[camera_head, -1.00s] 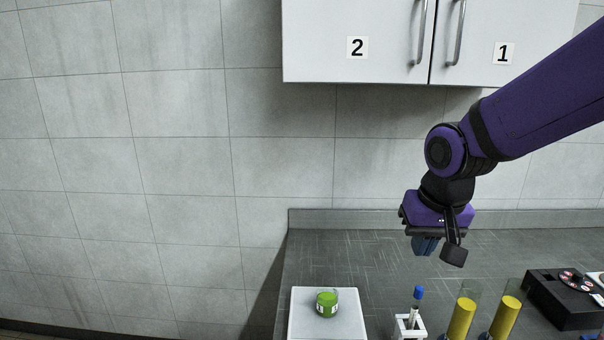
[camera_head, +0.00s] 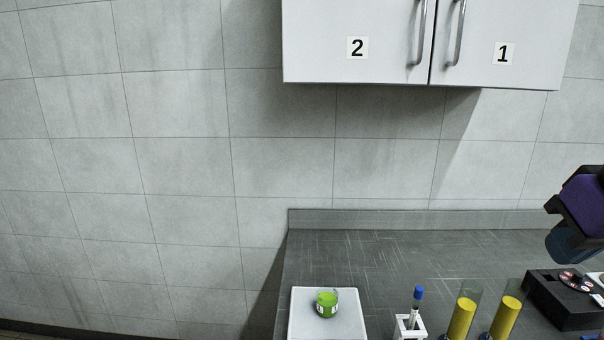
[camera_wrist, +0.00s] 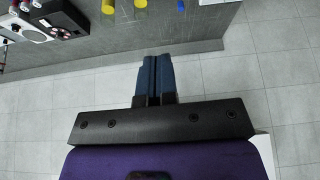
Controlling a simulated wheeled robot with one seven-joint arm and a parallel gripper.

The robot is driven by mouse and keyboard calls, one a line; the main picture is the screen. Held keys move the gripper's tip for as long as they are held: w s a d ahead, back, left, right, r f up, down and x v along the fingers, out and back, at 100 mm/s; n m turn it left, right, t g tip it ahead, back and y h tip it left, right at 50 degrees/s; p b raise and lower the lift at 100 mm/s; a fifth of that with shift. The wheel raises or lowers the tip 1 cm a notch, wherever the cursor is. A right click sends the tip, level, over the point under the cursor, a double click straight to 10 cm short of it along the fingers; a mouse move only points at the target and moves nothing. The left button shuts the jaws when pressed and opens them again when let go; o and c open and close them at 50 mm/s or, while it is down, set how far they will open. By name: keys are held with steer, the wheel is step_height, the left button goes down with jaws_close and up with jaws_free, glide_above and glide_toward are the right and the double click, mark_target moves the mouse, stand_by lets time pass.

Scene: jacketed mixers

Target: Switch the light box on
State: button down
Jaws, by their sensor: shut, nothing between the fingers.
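A flat white slab (camera_head: 300,325), which may be the light box, lies at the front left of the counter in the head view. A small jar with green contents (camera_head: 327,303) stands on it. I see no switch on it and cannot tell whether it is lit. My gripper (camera_head: 570,246) is at the right edge of the head view, partly cut off, above and behind the black box. In the wrist view my gripper's blue fingers (camera_wrist: 154,62) are together with nothing between them. The slab is far to the left of my gripper.
A black box with a round dial (camera_head: 560,300) sits at the right; it also shows in the wrist view (camera_wrist: 60,18). A white rack with a blue-capped tube (camera_head: 410,325) and two yellow-filled cylinders (camera_head: 462,318) stand at the front. Cabinets (camera_head: 390,40) hang above. The counter's back (camera_head: 390,255) is clear.

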steer(key=shift+w, duration=0.1)
stand_by(0.3)
steer(key=w+a+f+g, duration=0.2)
steer(key=w+a+f, duration=0.6)
steer(key=w+a, duration=0.4)
steer(key=w+a+f+g, duration=0.1)
steer(key=w+a+f, duration=0.3)
steer(key=a+f, duration=0.8)
step_height(320, 180, down, 3)
steer(key=shift+w+a+r+g, duration=0.1)
steer(key=shift+w+a+g, duration=0.1)
steer(key=shift+a+g, duration=0.1)
steer(key=f, duration=0.4)
steer(key=w+f, duration=0.1)
steer(key=f, duration=0.4)
steer(key=w+f, duration=0.1)
steer(key=f, duration=0.4)
